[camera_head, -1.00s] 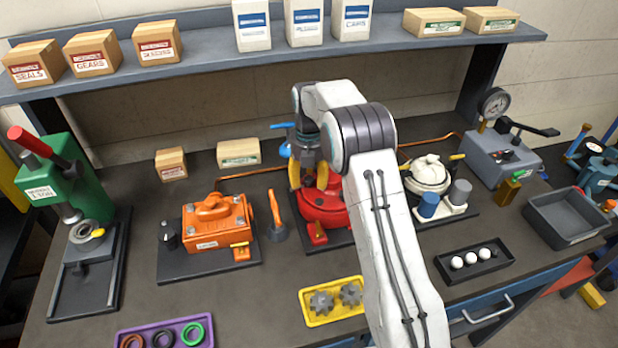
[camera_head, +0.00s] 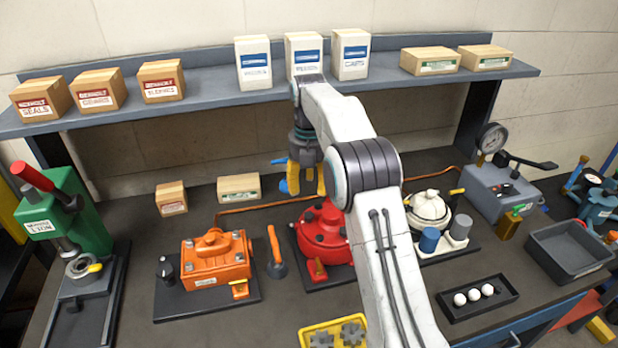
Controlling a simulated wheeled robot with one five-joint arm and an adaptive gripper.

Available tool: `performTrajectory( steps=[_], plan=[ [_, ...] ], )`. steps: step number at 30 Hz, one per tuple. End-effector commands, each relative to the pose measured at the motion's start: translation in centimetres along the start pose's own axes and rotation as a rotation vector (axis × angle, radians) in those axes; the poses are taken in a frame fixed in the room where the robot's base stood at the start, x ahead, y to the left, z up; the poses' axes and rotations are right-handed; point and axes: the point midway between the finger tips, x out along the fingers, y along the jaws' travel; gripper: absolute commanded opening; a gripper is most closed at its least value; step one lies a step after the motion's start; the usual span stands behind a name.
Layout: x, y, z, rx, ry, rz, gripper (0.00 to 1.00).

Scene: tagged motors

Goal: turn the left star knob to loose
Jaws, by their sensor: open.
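An orange motor (camera_head: 217,262) sits on a dark base plate at left centre, with a small dark knob (camera_head: 165,268) at its left. A red motor (camera_head: 318,232) stands to its right, partly hidden by my arm. A white motor (camera_head: 430,208) stands farther right. I cannot tell which part is the left star knob; any on the red motor's right side is hidden by my arm. My gripper (camera_head: 307,180), with yellow fingers, is open, pointing down and empty, above the back of the red motor and apart from the orange one.
A blue-handled part (camera_head: 284,187) shows behind my gripper. A green press (camera_head: 72,212) is at left. A ball tray (camera_head: 503,305) and a grey bin (camera_head: 535,248) are at right. Boxes line the shelf above.

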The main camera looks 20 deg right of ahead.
Motion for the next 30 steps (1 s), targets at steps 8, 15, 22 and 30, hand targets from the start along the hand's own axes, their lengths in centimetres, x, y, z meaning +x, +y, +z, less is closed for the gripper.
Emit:
performTrajectory(
  steps=[8, 15, 22, 30],
  plan=[
    [-1.7, 0.0, 0.0, 0.0, 0.0, 0.001, 0.51],
    [-1.9, 0.0, 0.0, 0.0, 0.001, -0.001, 0.51],
    [-1.8, 0.0, 0.0, 0.0, 0.001, -0.001, 0.51],
    [1.0, -0.5, -0.5, 0.089, 0.016, -0.02, 0.51]
  ],
)
